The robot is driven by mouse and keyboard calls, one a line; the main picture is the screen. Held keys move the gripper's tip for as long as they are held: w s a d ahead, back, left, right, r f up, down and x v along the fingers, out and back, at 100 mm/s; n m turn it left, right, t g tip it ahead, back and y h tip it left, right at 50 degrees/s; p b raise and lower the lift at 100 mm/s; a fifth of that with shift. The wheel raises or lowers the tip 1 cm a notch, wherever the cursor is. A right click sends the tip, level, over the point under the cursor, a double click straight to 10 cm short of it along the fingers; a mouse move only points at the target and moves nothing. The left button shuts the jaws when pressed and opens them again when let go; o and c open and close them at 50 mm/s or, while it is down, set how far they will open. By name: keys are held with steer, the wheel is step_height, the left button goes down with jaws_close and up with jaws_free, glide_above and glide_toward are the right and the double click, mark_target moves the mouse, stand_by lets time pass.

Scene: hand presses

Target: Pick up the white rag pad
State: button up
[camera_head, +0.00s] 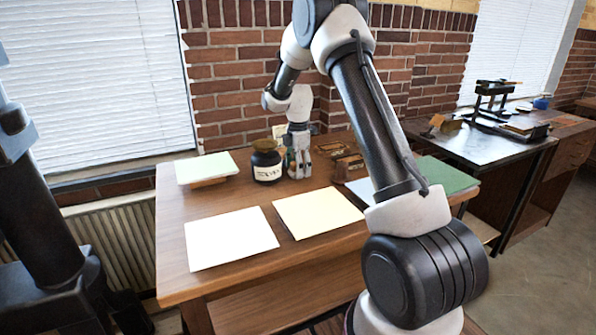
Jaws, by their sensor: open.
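The white rag pad appears to be the flat white rectangle (232,238) at the front left of the wooden table. A cream pad (317,212) lies just to its right. A paler, slightly greenish pad (205,167) rests on a small wooden support at the back left. My gripper (299,172) is open and points down over the back of the table, right of a dark labelled jar. It is behind and apart from the white pad. Whether anything sits between its fingers is too small to tell.
The dark jar (266,161) stands close left of my gripper, and small brown wooden boxes (346,166) stand to its right. A green sheet (445,177) lies at the table's right, partly behind my arm. A second table with a hand press (492,100) stands at the right.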

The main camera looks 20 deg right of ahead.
steer(key=shift+f, duration=0.3)
steer(key=c, duration=1.1)
steer(key=shift+r, duration=0.1)
